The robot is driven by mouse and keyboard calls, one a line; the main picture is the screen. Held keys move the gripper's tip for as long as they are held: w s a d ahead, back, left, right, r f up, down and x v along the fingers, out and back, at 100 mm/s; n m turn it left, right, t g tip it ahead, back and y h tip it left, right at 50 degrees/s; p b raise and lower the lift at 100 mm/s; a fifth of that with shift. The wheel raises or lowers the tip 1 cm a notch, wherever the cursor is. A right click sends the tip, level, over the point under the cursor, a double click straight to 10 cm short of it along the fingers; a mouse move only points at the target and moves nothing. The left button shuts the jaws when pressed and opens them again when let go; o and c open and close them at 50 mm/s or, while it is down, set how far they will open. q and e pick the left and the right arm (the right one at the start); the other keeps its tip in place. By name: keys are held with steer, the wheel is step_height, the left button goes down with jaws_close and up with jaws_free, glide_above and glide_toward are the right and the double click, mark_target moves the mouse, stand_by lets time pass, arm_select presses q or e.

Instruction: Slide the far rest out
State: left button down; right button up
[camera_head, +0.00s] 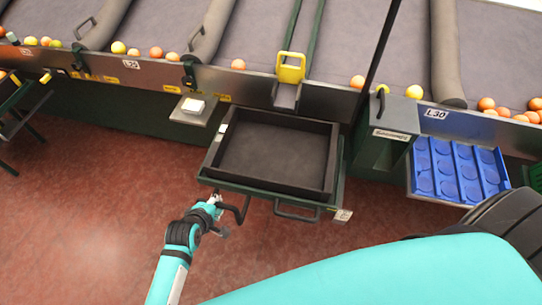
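A dark green pull-out rest (262,189) sticks out from the front of the sorting line, with a shallow black tray (228,143) on it. Two dark bar handles show at its near edge: a left handle (243,210) and a middle handle (297,217). I cannot tell which part the task calls the far rest. My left gripper (217,203) is at the left handle, by the near left corner of the rest. It is too small to tell whether it touches the handle or how far its fingers are apart. My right gripper is out of view.
A blue compartment tray (455,171) sits at right on another rest. A small shelf (194,110) holds a white item. A yellow-handled gate (291,67) stands above the black tray. Oranges (357,82) lie along the belts' edges. Red floor (90,230) is clear at left.

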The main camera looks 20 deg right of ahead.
arm_select(q)
steer(key=s+a+p, duration=0.5)
steer(key=s, duration=0.2)
steer(key=shift+a+r, duration=0.25)
steer(key=shift+r, duration=0.2)
steer(key=c, duration=1.5)
jaws_free()
steer(key=shift+s+t, duration=0.2)
steer(key=shift+t, duration=0.1)
steer(key=o, duration=0.6)
steer(key=shift+s+f, duration=0.15)
steer(key=shift+f, duration=0.1)
step_height(320, 180, up, 7)
steer(key=p, duration=0.7)
